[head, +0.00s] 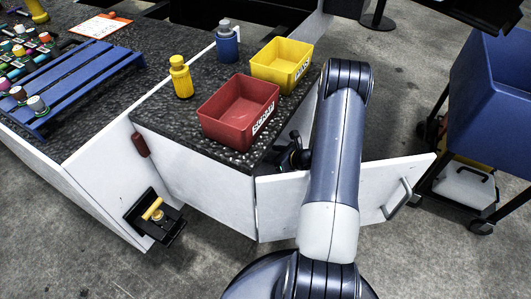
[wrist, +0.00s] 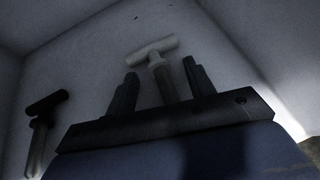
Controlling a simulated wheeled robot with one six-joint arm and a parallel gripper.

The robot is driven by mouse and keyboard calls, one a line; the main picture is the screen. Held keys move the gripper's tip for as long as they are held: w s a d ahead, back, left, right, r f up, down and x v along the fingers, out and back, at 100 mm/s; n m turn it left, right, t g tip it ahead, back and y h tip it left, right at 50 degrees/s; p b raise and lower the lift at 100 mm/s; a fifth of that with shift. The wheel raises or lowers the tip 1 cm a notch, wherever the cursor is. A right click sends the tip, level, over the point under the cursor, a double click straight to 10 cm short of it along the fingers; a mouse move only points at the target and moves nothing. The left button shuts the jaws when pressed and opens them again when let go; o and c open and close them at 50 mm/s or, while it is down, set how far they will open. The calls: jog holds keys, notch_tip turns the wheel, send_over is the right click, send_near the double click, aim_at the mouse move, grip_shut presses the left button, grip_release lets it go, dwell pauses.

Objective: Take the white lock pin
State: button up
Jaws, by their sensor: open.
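The white lock pin (wrist: 152,48) has a T-shaped head and shows pale grey in the dim light of the wrist view. It stands beyond my gripper (wrist: 162,85), with its shaft between the two fingers as seen from the wrist. The fingers are apart, and I cannot tell whether they touch the pin. The lower end of its shaft is hidden behind the gripper body. A dark T-shaped pin (wrist: 46,105) stands to the left, outside the fingers. In the head view my arm hides the pins.
The pins are in a dim, pale-walled space. In the head view, a white panel with a handle (head: 398,199) stands out from the counter by my arm. A red bin (head: 220,135), yellow bin (head: 272,75) and yellow bottle (head: 181,80) stand on the countertop above.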

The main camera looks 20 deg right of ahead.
jog(key=shift+c, duration=0.2)
grip_shut()
dwell(0.3)
